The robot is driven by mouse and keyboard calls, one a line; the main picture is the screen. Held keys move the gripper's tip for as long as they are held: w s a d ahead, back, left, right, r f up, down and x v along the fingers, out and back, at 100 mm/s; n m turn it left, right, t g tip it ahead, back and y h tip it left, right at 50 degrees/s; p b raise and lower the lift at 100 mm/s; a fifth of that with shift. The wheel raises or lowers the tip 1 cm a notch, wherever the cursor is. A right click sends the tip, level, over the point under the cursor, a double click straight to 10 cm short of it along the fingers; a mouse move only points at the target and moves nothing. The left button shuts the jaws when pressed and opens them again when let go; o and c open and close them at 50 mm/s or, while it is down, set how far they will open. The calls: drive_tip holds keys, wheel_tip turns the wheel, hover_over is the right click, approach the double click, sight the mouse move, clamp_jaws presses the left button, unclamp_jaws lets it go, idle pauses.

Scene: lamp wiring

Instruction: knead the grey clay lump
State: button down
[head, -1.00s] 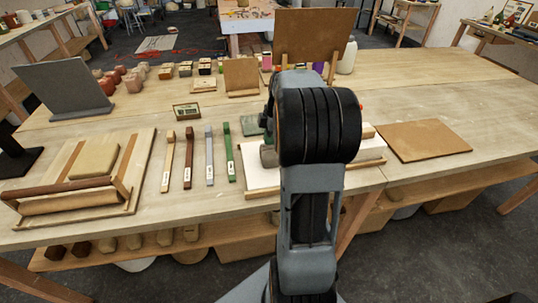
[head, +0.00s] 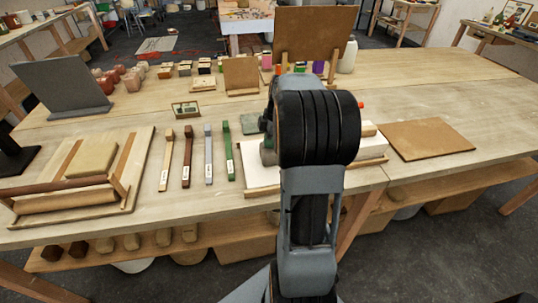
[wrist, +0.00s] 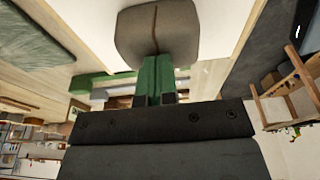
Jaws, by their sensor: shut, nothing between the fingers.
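The grey clay lump (wrist: 135,35) fills the top middle of the wrist view, with a dark groove down its middle.
Several labelled sticks, one green (head: 228,150), lie left of the white board. A wooden frame with a roller (head: 70,199) is further left. A brown board (head: 425,139) lies to the right. An upright panel (head: 313,35) stands behind my arm.

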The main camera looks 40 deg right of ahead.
drive_tip(key=shift+f, duration=0.2)
drive_tip(key=shift+r, duration=0.1)
drive_tip(key=shift+r+p, duration=0.85)
drive_tip(key=shift+r, duration=0.25)
drive_tip(key=shift+f+b, duration=0.35)
drive_tip(key=shift+f, duration=0.05)
drive_tip(key=shift+f+b, duration=0.65)
drive_tip(key=shift+f, duration=0.1)
drive_tip(key=shift+r+p, duration=0.85)
drive_tip(key=shift+r, duration=0.25)
